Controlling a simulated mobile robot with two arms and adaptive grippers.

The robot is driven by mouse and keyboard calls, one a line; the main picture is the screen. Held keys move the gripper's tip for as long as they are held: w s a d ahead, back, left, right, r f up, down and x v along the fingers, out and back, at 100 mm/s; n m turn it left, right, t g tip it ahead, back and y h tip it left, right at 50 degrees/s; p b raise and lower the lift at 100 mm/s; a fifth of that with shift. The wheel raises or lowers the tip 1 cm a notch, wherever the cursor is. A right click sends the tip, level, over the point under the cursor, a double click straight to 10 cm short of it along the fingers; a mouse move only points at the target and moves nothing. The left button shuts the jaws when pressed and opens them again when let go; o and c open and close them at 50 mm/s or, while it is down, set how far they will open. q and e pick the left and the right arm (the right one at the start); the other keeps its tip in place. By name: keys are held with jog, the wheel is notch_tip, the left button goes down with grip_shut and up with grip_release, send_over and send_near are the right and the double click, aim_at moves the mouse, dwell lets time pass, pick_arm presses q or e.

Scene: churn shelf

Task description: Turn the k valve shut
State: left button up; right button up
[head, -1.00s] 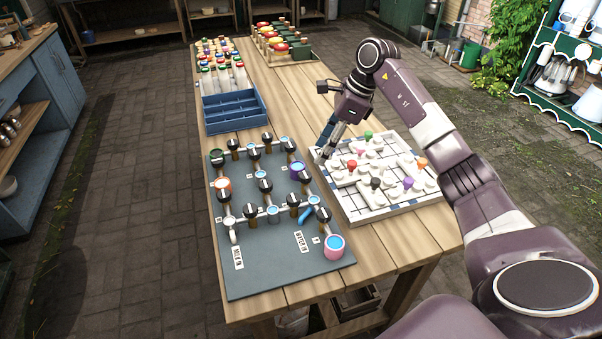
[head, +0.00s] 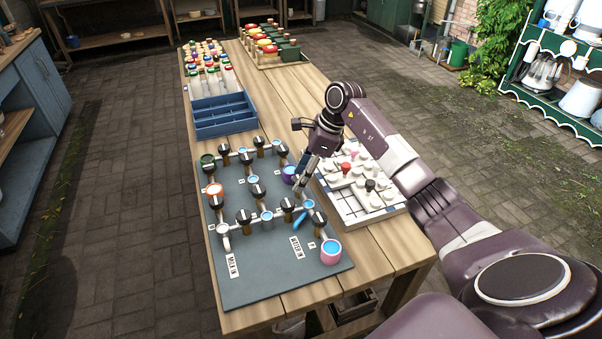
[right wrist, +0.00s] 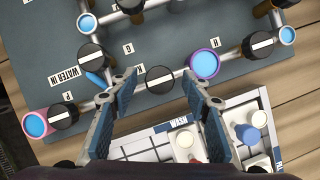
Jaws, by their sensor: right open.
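The valves are black round knobs with pale stripes on a grey board (head: 265,275) of pipes. In the right wrist view one knob (right wrist: 160,80) lies between the fingertips of my right gripper (right wrist: 158,86), with a gap on both sides. Its stripe runs roughly along the pipe. In the head view my right gripper (head: 304,186) hides that knob at the board's right side. My right gripper is open and empty. My left gripper is not in view.
A purple-rimmed cup (right wrist: 204,65) and another knob (right wrist: 91,55) flank the gripper. A pink cup (head: 330,252) sits at the near corner. A white puzzle board with pegs (head: 351,207) stands just right. A blue crate (head: 225,128) stands behind.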

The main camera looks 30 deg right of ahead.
jog(key=c, duration=1.1)
jog(key=shift+c, duration=0.2)
